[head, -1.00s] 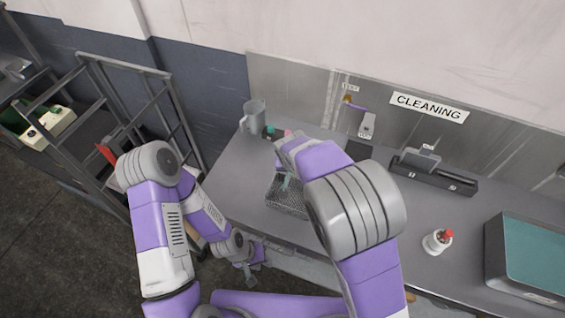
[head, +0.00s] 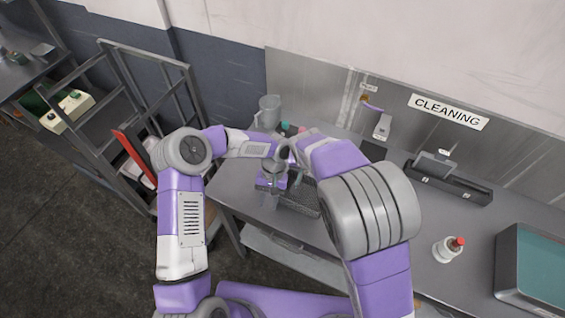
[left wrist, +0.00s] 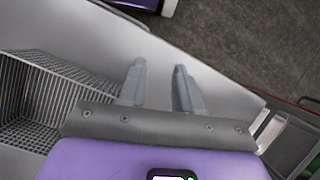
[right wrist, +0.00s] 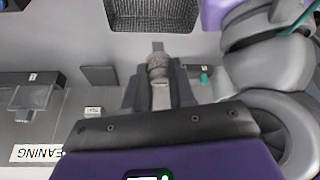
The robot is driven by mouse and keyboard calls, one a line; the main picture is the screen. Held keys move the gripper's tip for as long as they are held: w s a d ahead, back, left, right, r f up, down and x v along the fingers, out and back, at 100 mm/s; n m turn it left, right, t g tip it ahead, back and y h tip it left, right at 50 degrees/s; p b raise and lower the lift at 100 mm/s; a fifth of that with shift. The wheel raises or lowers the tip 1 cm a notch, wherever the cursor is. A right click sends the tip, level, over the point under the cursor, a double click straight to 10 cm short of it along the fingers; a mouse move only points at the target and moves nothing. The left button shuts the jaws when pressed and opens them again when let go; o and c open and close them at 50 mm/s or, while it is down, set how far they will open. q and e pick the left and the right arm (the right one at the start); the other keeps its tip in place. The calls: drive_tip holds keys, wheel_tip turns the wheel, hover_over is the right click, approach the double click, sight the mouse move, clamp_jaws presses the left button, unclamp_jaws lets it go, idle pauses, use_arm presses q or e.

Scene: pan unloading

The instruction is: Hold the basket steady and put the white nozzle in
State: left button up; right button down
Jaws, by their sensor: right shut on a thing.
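The dark mesh basket (head: 302,197) stands on the bench near its front edge. It also shows at the left of the left wrist view (left wrist: 62,85) and at the top of the right wrist view (right wrist: 150,14). My left gripper (head: 272,202) is beside the basket's left end, pointing down. Its two fingers (left wrist: 160,75) are apart with nothing between them. My right gripper (right wrist: 158,92) is shut on the nozzle (right wrist: 158,68), a pale piece with a grey knurled collar, apart from the basket in that view. My right arm hides this gripper in the head view.
A grey jug (head: 269,110) stands at the back left of the bench, near small green and pink items (head: 290,129). A white bottle with a red cap (head: 448,250) and a teal-topped box (head: 545,265) are on the right. A rack (head: 150,120) stands left.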

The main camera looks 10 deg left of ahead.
use_arm(q)
drive_tip(key=w+d+r+m+t, duration=0.1)
drive_tip(key=w+r, duration=0.1)
drive_tip(key=w, duration=0.1)
drive_tip(key=w+d+r+m+t, duration=0.1)
drive_tip(key=w+r, duration=0.1)
drive_tip(key=w, duration=0.1)
drive_tip(key=w+d+r+m+t+h, duration=0.1)
drive_tip(key=w+r+t, duration=0.1)
drive_tip(key=w+r, duration=0.1)
drive_tip(key=shift+w+r, duration=0.1)
drive_tip(key=shift+w, duration=0.3)
drive_tip(key=shift+w+d+m, duration=0.1)
drive_tip(key=shift+w+m, duration=0.1)
drive_tip(key=shift+m, duration=0.1)
wheel_tip(320, 180, down, 12)
drive_tip(key=shift+r, duration=0.15)
clamp_jaws()
use_arm(e)
wheel_tip(320, 180, down, 9)
